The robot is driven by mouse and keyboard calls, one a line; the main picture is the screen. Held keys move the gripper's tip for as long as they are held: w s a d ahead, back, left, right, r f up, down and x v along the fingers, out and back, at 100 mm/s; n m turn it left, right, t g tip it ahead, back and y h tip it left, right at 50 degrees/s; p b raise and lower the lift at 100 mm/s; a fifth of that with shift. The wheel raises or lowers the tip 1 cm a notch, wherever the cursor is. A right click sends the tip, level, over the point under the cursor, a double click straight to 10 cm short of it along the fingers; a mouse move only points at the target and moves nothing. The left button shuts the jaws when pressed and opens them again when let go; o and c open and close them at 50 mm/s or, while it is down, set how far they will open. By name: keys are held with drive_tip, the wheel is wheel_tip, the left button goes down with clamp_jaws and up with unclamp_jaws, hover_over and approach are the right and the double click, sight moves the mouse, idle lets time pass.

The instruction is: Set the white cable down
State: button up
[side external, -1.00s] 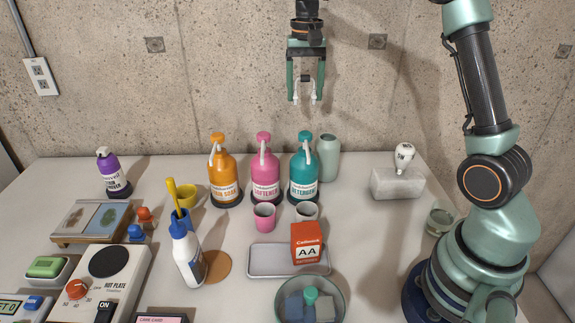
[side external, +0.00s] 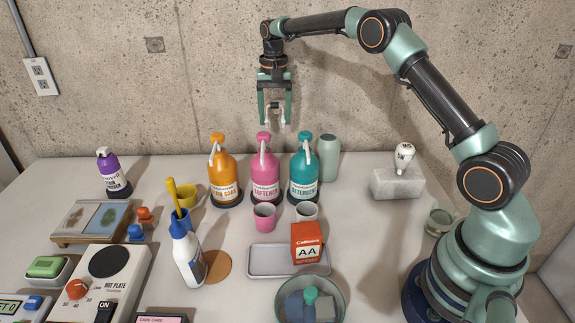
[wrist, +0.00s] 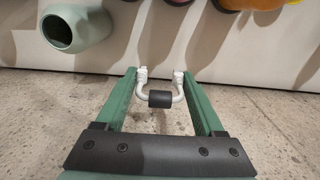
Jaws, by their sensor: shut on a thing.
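The white cable (wrist: 141,88) is a short bent loop with white plug-like ends and a dark sleeve in its middle. It also shows in the side view (side external: 282,112) as small white shapes at the jaws. My gripper (side external: 275,121) is shut on the cable, with one green finger on either side of it. My gripper hangs pointing down, well above the back of the table and above the pink softener bottle (side external: 264,173). In the wrist view my gripper (wrist: 159,73) has the cable across the space between its fingers. The cable touches nothing else that I can see.
Orange (side external: 224,178) and teal (side external: 304,178) pump bottles flank the pink one, with a grey-green vase (side external: 329,160) to their right. Cups, a metal tray (side external: 262,262) and a red box (side external: 306,243) stand in front. Bare table (side external: 370,235) lies right of the tray.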

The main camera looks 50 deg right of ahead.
wheel_tip(320, 180, down, 14)
drive_tip(key=shift+r, duration=0.2)
drive_tip(key=shift+f, duration=0.15)
drive_tip(key=o, duration=1.3)
